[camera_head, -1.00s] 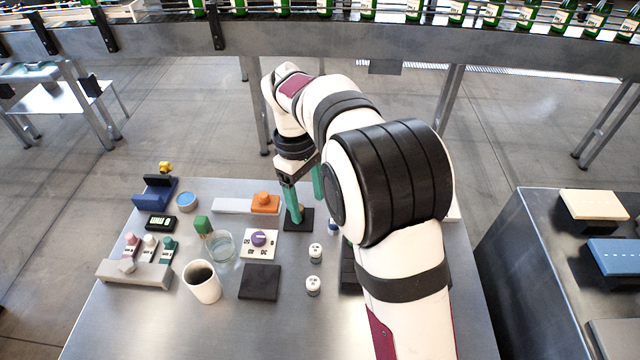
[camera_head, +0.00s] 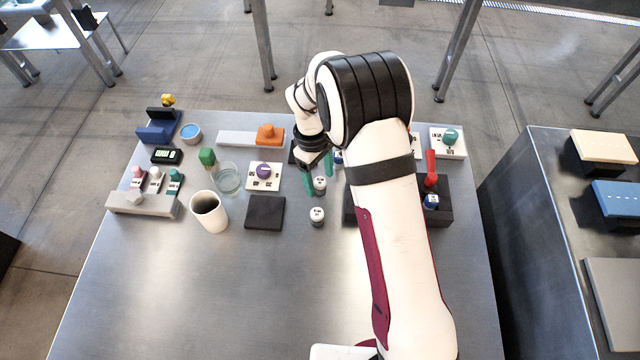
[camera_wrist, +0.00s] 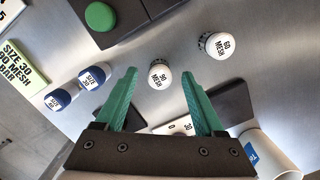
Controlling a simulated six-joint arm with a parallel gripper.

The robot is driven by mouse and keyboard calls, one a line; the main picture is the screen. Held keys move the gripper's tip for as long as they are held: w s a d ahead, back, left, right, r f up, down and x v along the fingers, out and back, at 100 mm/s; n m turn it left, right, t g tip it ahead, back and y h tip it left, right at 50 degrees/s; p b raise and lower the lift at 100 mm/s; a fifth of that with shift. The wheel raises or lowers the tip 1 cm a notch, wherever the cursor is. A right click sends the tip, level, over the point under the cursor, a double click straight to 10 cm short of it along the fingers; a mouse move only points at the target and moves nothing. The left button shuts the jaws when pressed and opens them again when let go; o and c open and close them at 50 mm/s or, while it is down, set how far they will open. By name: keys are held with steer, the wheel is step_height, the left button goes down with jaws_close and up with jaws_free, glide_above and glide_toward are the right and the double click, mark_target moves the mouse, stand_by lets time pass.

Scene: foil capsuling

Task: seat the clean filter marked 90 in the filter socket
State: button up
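The white filter marked 90 (camera_wrist: 160,76) stands upright between my finger tips in the wrist view; it also shows in the head view (camera_head: 320,185). My gripper (camera_wrist: 161,83) is open, its two green fingers apart on either side, with no visible contact; in the head view my gripper (camera_head: 318,179) is above the table beside this filter. The filter marked 60 (camera_wrist: 218,44) stands apart; it appears nearer the front in the head view (camera_head: 317,216). I cannot identify the filter socket with certainty; my arm hides part of the dark block (camera_head: 440,213) with a red lever.
Two blue-and-white pieces (camera_wrist: 92,77) and a pale green card (camera_wrist: 16,66) reading size 30, 90 mesh lie nearby. A white cup (camera_head: 208,212), glass (camera_head: 229,180) and black pad (camera_head: 265,213) stand left. The front table (camera_head: 220,300) is clear.

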mark_target(324, 182)
jaws_close()
steer(key=shift+r, duration=0.15)
steer(key=shift+r, duration=0.35)
steer(key=r, duration=0.2)
steer(key=d+r, duration=0.1)
steer(key=r, duration=0.1)
steer(key=shift+s+d, duration=0.1)
steer(key=s+d+r, duration=0.3)
steer(key=d, duration=0.5)
steer(key=s+d+r, duration=0.3)
steer(key=s+d, duration=0.1)
steer(key=d, duration=0.3)
steer(key=s+d+r, duration=0.3)
steer(key=d, duration=0.5)
steer(key=shift+w+a+f, duration=1.05)
steer(key=shift+a+f, duration=0.5)
steer(key=shift+f, duration=0.25)
steer(key=shift+w+a+f, duration=1)
steer(key=shift+a+f, duration=0.5)
steer(key=shift+f, duration=0.25)
steer(key=shift+w+a+f, duration=1.05)
steer(key=shift+a+f, duration=0.5)
steer(key=shift+f, duration=0.25)
